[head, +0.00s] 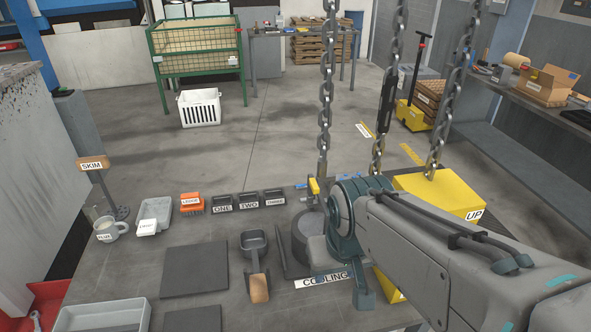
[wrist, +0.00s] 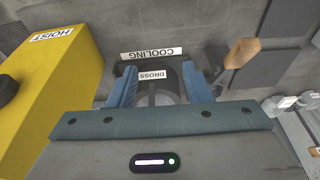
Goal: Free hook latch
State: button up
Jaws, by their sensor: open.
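I cannot make out a hook latch for certain in either view. In the head view a small yellow piece (head: 314,186) sits at the foot of the left chain (head: 325,100), beside my arm; its shape is too small to read. In the wrist view my gripper (wrist: 160,80) is open, its two blue fingers apart. A round grey pot labelled DROSS (wrist: 152,75) shows between and beyond the fingers; I cannot tell whether they touch it. A yellow block labelled HOIST (wrist: 60,90) stands left of the fingers. In the head view my arm hides the fingertips.
Two more chains hang over a yellow block marked UP (head: 440,195), close to my arm. A COOLING label (head: 322,280) lies on the bench. A grey scoop with a wooden handle (head: 255,262), dark pads (head: 195,271) and small labelled blocks (head: 248,202) lie left.

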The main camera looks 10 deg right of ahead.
aim_at(313, 187)
jog(key=k, duration=1)
jog(key=u, duration=1.2)
jog(key=i, duration=0.95)
jog(key=z, duration=1.8)
